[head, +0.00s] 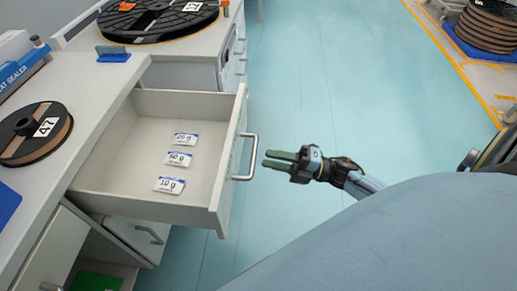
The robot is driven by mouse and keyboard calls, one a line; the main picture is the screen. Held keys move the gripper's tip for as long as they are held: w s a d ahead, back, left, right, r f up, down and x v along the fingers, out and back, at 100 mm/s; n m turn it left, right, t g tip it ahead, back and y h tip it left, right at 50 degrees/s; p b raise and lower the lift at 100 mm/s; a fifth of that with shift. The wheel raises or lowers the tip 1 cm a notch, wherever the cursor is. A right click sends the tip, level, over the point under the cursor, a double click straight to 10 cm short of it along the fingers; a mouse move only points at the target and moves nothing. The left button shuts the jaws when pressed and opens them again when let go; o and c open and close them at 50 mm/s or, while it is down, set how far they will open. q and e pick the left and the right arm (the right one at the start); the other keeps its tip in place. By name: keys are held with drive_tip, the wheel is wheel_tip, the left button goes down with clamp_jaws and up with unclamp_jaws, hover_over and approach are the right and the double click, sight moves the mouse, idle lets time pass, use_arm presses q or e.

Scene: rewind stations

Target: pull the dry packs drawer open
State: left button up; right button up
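The dry packs drawer (120,198) stands pulled out from the white cabinet on the left. Its silver bar handle (254,158) is on the front panel, facing right. Inside lie white and blue packs marked 20 g (185,139), 50 g (179,159) and 10 g (170,184). My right gripper (265,158) is just right of the handle, its green fingers pointing at it. The fingers look slightly parted and empty, with a small gap to the bar. My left gripper is out of view.
The counter (75,115) holds a reel marked 47 (22,150) and a heat sealer (20,70). A large black reel (150,22) is on the counter behind. More reels (490,30) stand at the upper right. The blue floor (330,90) right of the drawer is clear.

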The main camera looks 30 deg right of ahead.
drive_tip(key=v, duration=0.8)
